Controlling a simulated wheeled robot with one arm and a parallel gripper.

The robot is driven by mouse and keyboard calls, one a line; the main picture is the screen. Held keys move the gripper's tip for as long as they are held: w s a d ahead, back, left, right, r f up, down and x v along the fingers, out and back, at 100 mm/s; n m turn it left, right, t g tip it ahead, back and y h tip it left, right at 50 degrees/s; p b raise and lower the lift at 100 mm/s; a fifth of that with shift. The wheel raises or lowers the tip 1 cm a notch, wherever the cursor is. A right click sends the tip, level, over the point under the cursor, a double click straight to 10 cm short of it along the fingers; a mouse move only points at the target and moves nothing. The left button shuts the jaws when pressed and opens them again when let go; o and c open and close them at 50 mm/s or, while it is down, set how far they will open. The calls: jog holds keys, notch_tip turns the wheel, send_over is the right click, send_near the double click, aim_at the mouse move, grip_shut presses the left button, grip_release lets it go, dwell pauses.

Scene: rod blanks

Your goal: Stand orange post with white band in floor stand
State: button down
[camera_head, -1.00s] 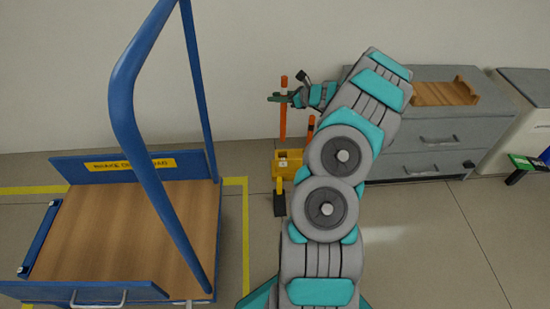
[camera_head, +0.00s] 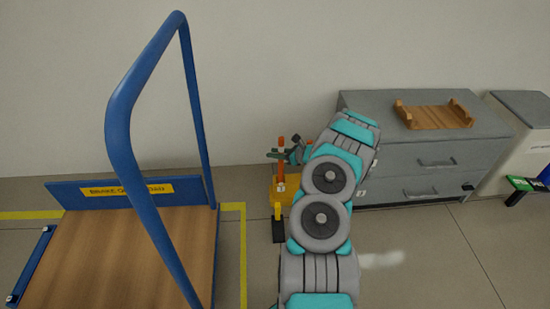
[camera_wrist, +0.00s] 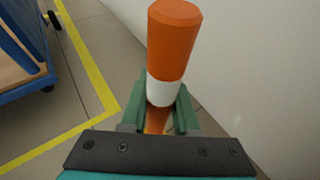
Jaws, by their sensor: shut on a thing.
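The orange post with a white band (camera_wrist: 172,42) is upright and fills the middle of the wrist view. Its band sits just above the green fingers. My gripper (camera_wrist: 163,108) is shut on the post below the band. In the head view my gripper (camera_head: 278,154) holds the post (camera_head: 281,172) over the yellow floor stand (camera_head: 284,194). The post's lower end meets the top of the stand in that view. Whether it is inside a socket cannot be told. My arm hides the stand's right side.
A blue trolley (camera_head: 122,150) with a wooden deck stands at the left. A grey drawer cabinet (camera_head: 400,160) with a wooden tray (camera_head: 434,117) on top is at the right. The wall (camera_head: 260,60) is close behind the stand. Yellow tape marks the floor.

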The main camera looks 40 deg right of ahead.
jog(key=shift+f, duration=1.25)
jog(key=c, duration=0.7)
grip_release()
jog(key=shift+o, duration=0.2)
jog(key=v, duration=1.2)
